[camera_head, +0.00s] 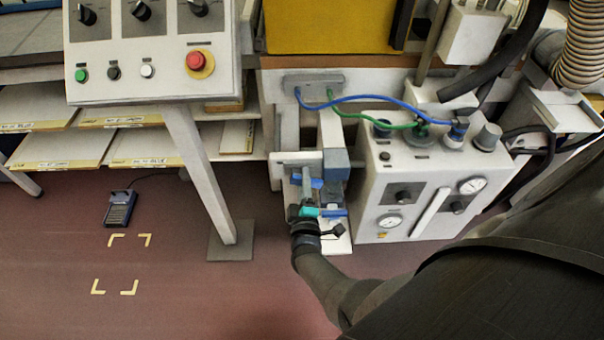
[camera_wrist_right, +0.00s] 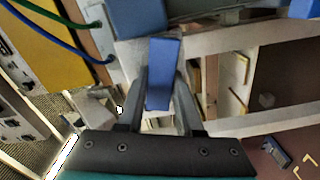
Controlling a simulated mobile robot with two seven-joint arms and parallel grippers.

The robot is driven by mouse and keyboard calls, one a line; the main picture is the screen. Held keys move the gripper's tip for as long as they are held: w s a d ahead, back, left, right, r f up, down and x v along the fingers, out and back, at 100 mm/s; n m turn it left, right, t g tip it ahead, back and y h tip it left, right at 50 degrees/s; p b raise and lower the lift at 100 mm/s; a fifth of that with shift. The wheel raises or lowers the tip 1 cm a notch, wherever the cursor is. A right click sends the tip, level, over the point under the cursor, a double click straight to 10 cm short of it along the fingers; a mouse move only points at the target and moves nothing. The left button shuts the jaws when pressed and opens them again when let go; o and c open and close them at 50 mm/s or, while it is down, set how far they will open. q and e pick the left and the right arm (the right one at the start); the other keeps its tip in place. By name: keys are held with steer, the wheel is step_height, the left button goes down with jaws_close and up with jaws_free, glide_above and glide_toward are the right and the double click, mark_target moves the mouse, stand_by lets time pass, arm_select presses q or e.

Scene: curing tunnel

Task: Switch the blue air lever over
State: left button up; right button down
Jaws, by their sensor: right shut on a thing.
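The blue air lever (camera_wrist_right: 162,72) stands between the two fingers of my right gripper (camera_wrist_right: 160,100) in the right wrist view. The right gripper is shut on it, one finger on each side. In the head view, my right gripper (camera_head: 307,197) is at the pale frame left of the grey air box, with the blue lever (camera_head: 309,181) at its tip. My gripper hides part of the lever there. My left gripper is in neither view.
A grey box with gauges (camera_head: 405,190) stands right of the lever, with blue (camera_head: 385,101) and green hoses above. A control panel (camera_head: 150,50) on a leg is at the left. A foot pedal (camera_head: 120,208) lies on the red floor. Open floor is front left.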

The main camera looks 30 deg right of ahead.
steer(key=n, duration=0.2)
steer(key=shift+r+n, duration=0.2)
steer(key=shift+n, duration=0.1)
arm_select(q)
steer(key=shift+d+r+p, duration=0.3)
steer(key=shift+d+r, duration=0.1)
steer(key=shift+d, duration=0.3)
arm_select(e)
steer(key=shift+n, duration=0.3)
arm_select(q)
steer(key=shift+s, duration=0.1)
arm_select(e)
steer(key=shift+r, duration=0.1)
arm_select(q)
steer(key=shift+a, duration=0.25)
arm_select(e)
steer(key=shift+n, duration=0.3)
steer(key=c, duration=0.6)
jaws_free()
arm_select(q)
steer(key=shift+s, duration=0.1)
arm_select(e)
steer(key=shift+o, duration=0.2)
steer(key=shift+s, duration=0.1)
